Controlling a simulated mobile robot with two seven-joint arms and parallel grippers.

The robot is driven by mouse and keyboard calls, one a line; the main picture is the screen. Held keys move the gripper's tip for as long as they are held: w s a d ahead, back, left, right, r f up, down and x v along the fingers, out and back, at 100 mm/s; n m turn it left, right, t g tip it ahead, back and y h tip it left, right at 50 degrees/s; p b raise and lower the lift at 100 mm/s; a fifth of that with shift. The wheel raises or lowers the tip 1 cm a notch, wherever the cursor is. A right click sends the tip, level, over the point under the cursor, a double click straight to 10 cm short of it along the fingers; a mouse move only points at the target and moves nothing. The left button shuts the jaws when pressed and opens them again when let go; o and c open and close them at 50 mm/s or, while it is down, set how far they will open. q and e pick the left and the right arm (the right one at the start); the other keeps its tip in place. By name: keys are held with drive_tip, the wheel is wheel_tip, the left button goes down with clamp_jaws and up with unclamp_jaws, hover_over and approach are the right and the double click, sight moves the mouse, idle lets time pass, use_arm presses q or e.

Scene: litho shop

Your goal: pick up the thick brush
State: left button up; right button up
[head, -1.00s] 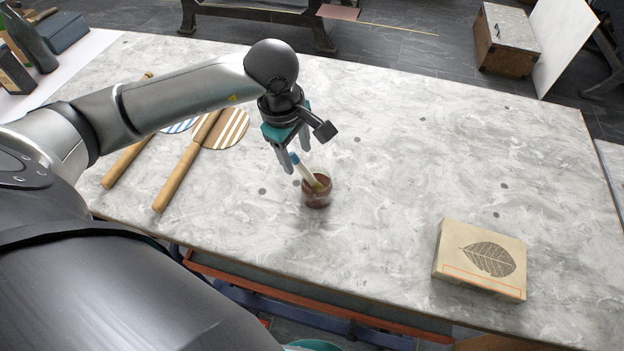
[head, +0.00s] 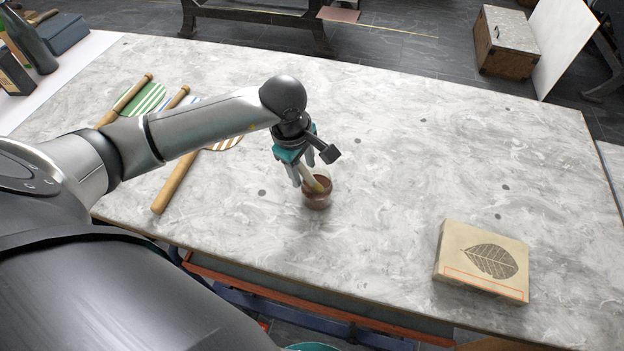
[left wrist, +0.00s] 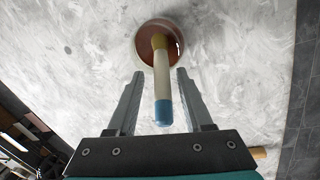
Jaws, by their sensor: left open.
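The thick brush (head: 312,184) stands tilted in a small glass jar (head: 318,201) of reddish-brown content on the marble table. In the left wrist view the brush (left wrist: 162,85) has a pale handle with a blue end and a yellowish part in the jar (left wrist: 155,38). My left gripper (head: 303,178) is open at the brush, above the jar's left side. In the left wrist view its two fingers (left wrist: 157,85) lie on either side of the handle, with gaps showing. The blue end points back toward the gripper's palm. My right gripper is not in view.
A box with a leaf print (head: 482,263) lies at the table's right front. Striped round paddles with wooden handles (head: 175,182) lie at the left, partly behind my arm. The marble table (head: 430,150) is clear right of the jar.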

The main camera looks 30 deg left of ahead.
use_arm(q)
drive_tip(key=shift+s+f, duration=0.3)
drive_tip(key=shift+s, duration=0.1)
clamp_jaws()
drive_tip(key=shift+d, duration=0.1)
drive_tip(key=shift+r, duration=0.1)
drive_tip(key=shift+w+r, duration=0.1)
drive_tip(key=shift+r, duration=0.05)
wheel_tip(320, 180, up, 20)
drive_tip(key=p, duration=0.2)
drive_tip(key=shift+w, duration=0.15)
